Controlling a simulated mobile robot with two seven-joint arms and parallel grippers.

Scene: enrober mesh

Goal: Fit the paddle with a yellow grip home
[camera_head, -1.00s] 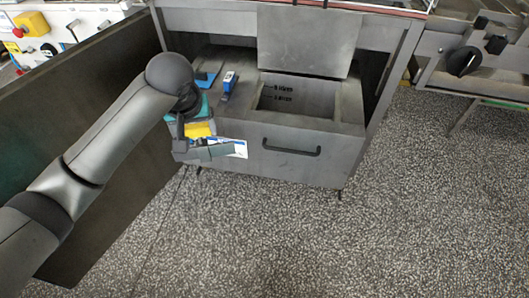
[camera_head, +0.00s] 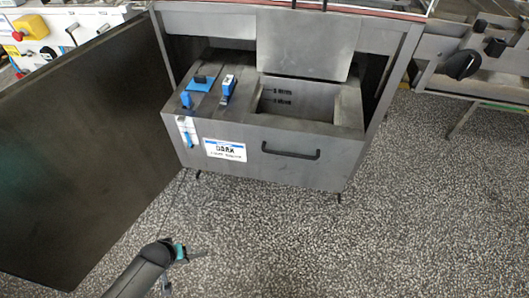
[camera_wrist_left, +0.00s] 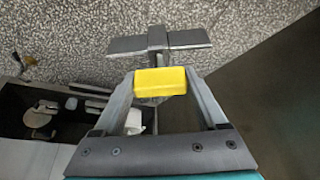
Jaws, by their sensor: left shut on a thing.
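The paddle's yellow grip (camera_wrist_left: 160,83) sits between the fingers of my left gripper (camera_wrist_left: 160,92) in the left wrist view. Its grey shaft and wide flat crosspiece (camera_wrist_left: 185,38) stick out beyond the fingers, over speckled floor. In the head view my left gripper (camera_head: 183,254) is low in the picture, over the floor in front of the steel tank (camera_head: 290,140) and well apart from it. The yellow grip cannot be made out there. The tank has a rectangular opening (camera_head: 298,117) in its top, with level marks on an inner wall. My right gripper is not in view.
A raised steel lid (camera_head: 308,45) stands behind the opening. Blue fittings (camera_head: 200,82) and a blue-white device (camera_head: 228,87) are on the tank top. A label reading DARK (camera_head: 225,150) and a black handle (camera_head: 291,153) are on its front. A dark panel (camera_head: 80,140) stands left. Floor in front is clear.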

